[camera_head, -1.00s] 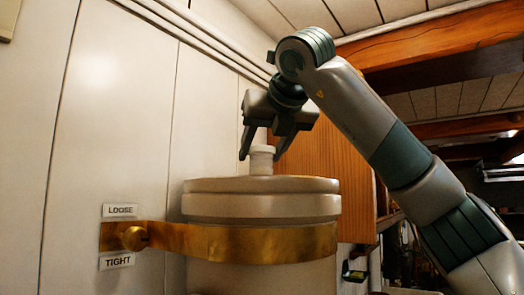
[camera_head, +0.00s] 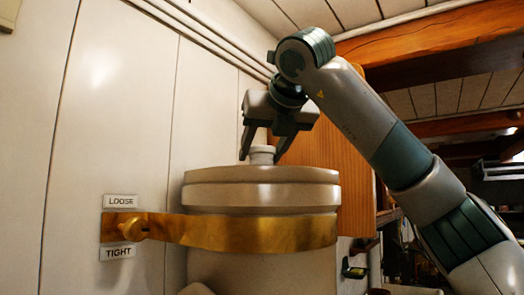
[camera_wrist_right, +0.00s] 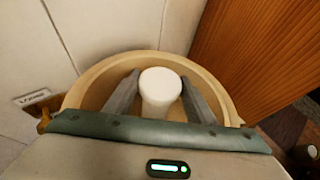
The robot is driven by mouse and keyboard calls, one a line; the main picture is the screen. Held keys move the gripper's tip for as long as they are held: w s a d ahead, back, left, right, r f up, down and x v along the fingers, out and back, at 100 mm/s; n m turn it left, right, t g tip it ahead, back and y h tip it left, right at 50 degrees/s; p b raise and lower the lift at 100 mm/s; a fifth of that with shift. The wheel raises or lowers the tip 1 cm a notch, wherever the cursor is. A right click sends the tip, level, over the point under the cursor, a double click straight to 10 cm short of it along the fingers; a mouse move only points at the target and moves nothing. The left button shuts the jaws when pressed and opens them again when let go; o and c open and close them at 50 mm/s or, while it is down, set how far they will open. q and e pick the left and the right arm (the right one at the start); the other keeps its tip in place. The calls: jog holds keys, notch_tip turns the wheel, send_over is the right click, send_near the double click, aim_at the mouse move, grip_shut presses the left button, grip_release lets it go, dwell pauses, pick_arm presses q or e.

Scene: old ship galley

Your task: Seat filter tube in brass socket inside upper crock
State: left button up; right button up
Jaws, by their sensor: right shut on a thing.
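The filter tube, a white rounded cylinder, shows its top (camera_head: 262,152) just above the rim of the pale upper crock (camera_head: 262,195). In the right wrist view the tube (camera_wrist_right: 160,88) stands between the two grey fingers, inside the ring of the crock's rim (camera_wrist_right: 105,68). My right gripper (camera_head: 262,157) points down over the crock and is shut on the tube. The tube's lower end is hidden inside the crock. The brass socket is hidden too, so I cannot tell whether the tube touches it. My left gripper is not in view.
A brass strap (camera_head: 255,234) wraps the crock and ends at a knob (camera_head: 133,228) on the white wall, between LOOSE (camera_head: 120,202) and TIGHT (camera_head: 117,253) labels. A wooden panel (camera_head: 330,150) stands close behind, to the right. A pale shape shows at the bottom edge.

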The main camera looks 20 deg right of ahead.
aim_at(265, 157)
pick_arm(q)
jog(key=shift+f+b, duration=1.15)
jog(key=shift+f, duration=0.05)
pick_arm(e)
jog(key=shift+f, duration=1.35)
jog(key=o, duration=1.2)
jog(key=shift+o, duration=0.2)
jog(key=b+v, duration=0.1)
jog(key=v, duration=0.2)
jog(key=shift+s, duration=0.2)
jog(key=b+v, duration=0.3)
jog(key=v, duration=0.9)
jog(key=shift+s+r, duration=0.15)
jog(key=shift+s, duration=0.15)
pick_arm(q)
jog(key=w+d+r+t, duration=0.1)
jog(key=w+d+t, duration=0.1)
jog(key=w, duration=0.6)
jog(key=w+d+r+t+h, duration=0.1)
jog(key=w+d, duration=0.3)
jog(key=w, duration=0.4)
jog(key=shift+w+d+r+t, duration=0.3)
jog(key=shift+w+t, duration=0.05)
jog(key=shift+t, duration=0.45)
pick_arm(e)
jog(key=shift+s+r, duration=0.3)
jog(key=shift+s, duration=0.3)
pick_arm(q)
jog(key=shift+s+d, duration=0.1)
